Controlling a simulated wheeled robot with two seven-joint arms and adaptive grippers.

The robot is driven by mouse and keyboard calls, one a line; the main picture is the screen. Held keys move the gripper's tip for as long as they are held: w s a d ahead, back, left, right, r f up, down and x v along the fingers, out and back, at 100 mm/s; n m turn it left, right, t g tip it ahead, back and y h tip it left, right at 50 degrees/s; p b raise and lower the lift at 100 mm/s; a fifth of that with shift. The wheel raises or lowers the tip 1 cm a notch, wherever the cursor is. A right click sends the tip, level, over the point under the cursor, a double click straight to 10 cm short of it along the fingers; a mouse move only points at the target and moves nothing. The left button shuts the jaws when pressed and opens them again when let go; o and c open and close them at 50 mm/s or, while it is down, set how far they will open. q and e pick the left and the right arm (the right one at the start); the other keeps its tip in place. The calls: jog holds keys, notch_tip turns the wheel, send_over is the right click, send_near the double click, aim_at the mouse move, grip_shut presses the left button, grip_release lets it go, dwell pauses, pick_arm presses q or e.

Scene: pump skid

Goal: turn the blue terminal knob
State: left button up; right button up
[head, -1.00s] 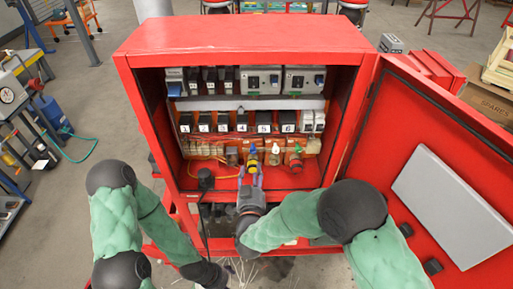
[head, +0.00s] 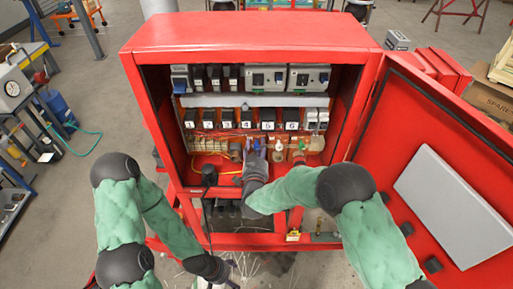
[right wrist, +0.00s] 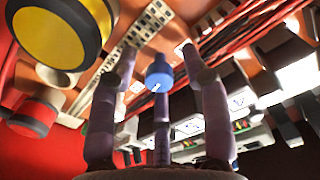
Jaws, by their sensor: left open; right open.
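The blue terminal knob (right wrist: 159,73) shows in the right wrist view, between the spread fingers of my right gripper (right wrist: 158,52). The fingers stand around it, open; whether any finger touches it I cannot tell. In the head view my right gripper (head: 256,148) reaches into the red cabinet (head: 250,33) at the row of terminals below the numbered black modules, and its hand largely hides the knob there. My left gripper (head: 234,282) is low in front of the cabinet, partly cut off by the bottom edge, away from the terminals.
A green knob (head: 301,145) stands right of my right gripper. The red cabinet door (head: 437,180) stands open at right.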

grip_shut()
jog(key=m+b, duration=0.1)
jog(key=b, duration=0.1)
jog(key=shift+f+m+b, duration=0.15)
jog(key=shift+m+b, duration=0.15)
jog(key=shift+b, duration=0.05)
jog(key=shift+m+b, duration=0.6)
jog(key=shift+b, duration=0.1)
jog(key=shift+r, duration=0.2)
grip_release()
jog(key=s, duration=1.2)
jog(key=shift+a, duration=0.15)
